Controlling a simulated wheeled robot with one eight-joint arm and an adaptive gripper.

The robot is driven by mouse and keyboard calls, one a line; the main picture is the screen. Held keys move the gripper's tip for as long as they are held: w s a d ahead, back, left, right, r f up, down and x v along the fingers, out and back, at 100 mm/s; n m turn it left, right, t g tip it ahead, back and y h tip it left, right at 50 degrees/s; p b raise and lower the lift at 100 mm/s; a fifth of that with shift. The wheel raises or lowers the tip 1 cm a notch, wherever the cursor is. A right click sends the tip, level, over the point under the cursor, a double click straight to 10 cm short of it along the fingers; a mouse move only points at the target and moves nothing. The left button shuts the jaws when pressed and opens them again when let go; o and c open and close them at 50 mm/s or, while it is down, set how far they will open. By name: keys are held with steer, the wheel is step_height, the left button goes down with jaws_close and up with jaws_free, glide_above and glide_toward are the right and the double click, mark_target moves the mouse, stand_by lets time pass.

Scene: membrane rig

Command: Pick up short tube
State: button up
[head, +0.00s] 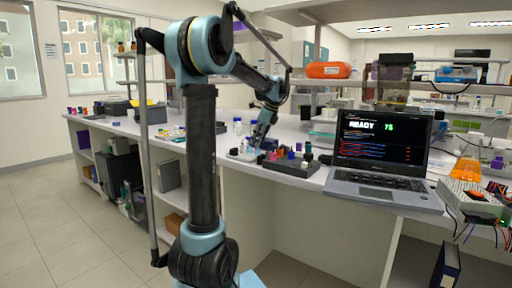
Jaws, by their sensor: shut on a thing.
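My arm reaches over the white bench, and my gripper (250,148) points down at the bench top near its front edge. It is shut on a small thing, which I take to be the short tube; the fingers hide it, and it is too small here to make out. I cannot tell whether it is clear of the surface. The gripper is just left of a dark rack (290,168) with several small coloured and black-capped pieces standing in it. A pale flat piece (241,156) lies under the gripper.
An open laptop (382,160) stands right of the rack, its screen reading "READY 75". An orange case (328,70) sits on the shelf above. Wired electronics (472,198) are at the far right. The bench is clearer left of the gripper.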

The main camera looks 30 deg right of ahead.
steer(key=shift+r, duration=0.15)
step_height(320, 180, up, 10)
steer(key=shift+f, duration=0.1)
stand_by(0.3)
